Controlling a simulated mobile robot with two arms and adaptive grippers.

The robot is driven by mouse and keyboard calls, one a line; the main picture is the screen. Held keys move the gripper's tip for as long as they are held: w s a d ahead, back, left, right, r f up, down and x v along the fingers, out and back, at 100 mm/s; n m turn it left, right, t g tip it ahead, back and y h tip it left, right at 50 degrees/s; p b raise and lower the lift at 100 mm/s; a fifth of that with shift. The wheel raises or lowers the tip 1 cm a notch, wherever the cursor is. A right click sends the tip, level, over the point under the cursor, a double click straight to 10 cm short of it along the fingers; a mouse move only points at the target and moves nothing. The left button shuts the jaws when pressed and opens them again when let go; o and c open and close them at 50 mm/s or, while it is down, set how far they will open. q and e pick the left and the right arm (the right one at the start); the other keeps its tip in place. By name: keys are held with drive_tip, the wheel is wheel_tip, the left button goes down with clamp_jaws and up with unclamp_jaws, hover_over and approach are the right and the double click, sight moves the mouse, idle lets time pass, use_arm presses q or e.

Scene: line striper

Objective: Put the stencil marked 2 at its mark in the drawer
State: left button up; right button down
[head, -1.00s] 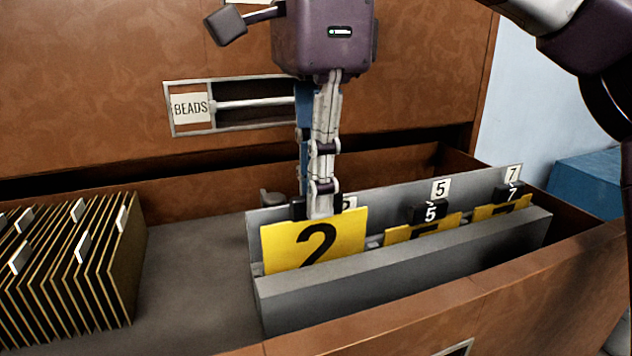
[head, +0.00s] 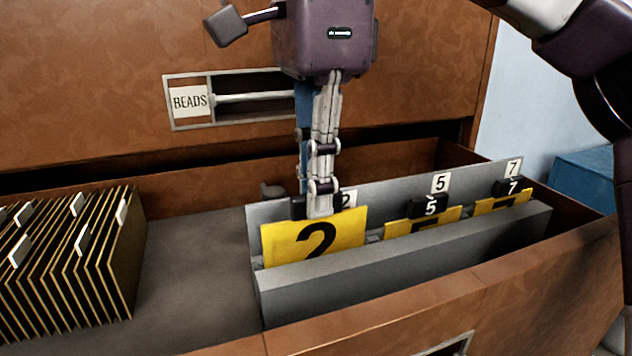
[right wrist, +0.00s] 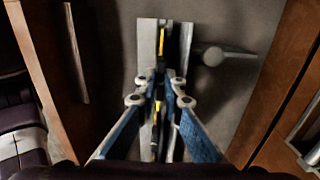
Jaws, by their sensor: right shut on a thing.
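The yellow stencil marked 2 (head: 316,238) stands upright at the left end of the grey rack (head: 400,262), its lower part hidden behind the rack's front wall. A white label 2 (head: 348,199) shows on the rack's back wall just behind it, partly covered by the gripper. My right gripper (head: 318,210) comes straight down from above and is shut on the top of the stencil. In the right wrist view the fingers (right wrist: 160,90) close over the rack slot. My left gripper is not in view.
Stencils marked 5 (head: 424,222) and 7 (head: 504,203) stand further right in the rack, by their matching labels. Several dividers (head: 70,260) fill the drawer's left side. The drawer floor (head: 195,265) between is clear. A closed drawer labelled BEADS (head: 190,101) rises behind.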

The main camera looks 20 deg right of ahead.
drive_tip(key=shift+f+b, duration=0.85)
drive_tip(key=shift+f, duration=0.6)
drive_tip(key=c, duration=2)
unclamp_jaws()
drive_tip(key=shift+s+r, duration=0.1)
drive_tip(key=o, duration=0.3)
drive_tip(key=shift+o, duration=0.2)
wheel_tip(320, 180, up, 7)
drive_tip(key=p, duration=0.7)
